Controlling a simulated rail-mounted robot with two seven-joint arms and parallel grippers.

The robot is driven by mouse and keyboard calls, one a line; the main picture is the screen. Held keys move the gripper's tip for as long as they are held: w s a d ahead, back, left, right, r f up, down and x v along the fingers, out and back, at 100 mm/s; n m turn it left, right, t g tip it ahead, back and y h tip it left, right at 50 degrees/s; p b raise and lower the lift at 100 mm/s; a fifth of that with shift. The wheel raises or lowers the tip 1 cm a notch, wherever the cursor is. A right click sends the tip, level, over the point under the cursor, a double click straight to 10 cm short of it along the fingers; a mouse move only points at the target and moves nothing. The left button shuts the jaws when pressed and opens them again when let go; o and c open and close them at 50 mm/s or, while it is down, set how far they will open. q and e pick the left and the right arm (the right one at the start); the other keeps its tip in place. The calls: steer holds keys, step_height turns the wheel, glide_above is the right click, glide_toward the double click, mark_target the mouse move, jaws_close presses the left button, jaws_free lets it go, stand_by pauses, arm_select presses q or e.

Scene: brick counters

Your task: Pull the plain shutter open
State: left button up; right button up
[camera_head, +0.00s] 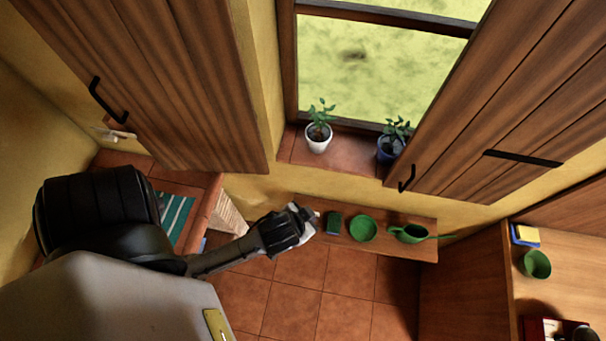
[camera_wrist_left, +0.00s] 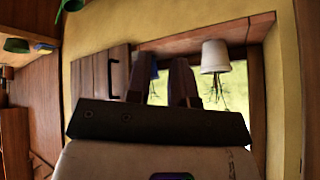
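The left wooden shutter (camera_head: 150,75) shows no strap, only a black handle (camera_head: 107,100) near its lower left corner; it stands left of the window opening. The right wooden shutter (camera_head: 510,100) has a black strip (camera_head: 523,158) across it and a black handle (camera_head: 407,178) at its lower left edge, beside the opening. The right shutter's panel (camera_wrist_left: 104,72) and handle (camera_wrist_left: 114,76) also show in the left wrist view. My left gripper (camera_head: 308,212) is empty in front of the wall below the sill, apart from both handles. Its fingers (camera_wrist_left: 160,80) are apart. My right gripper is out of view.
A white pot (camera_head: 318,138) and a blue pot (camera_head: 388,150) with plants stand on the sill. A low shelf (camera_head: 428,246) below holds a green box, bowl and watering can. A counter (camera_head: 570,265) with a green cup is at right.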

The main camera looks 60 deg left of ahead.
arm_select(q)
steer(key=shift+s+r, duration=0.15)
steer(key=shift+s, duration=0.3)
steer(key=shift+d, duration=0.1)
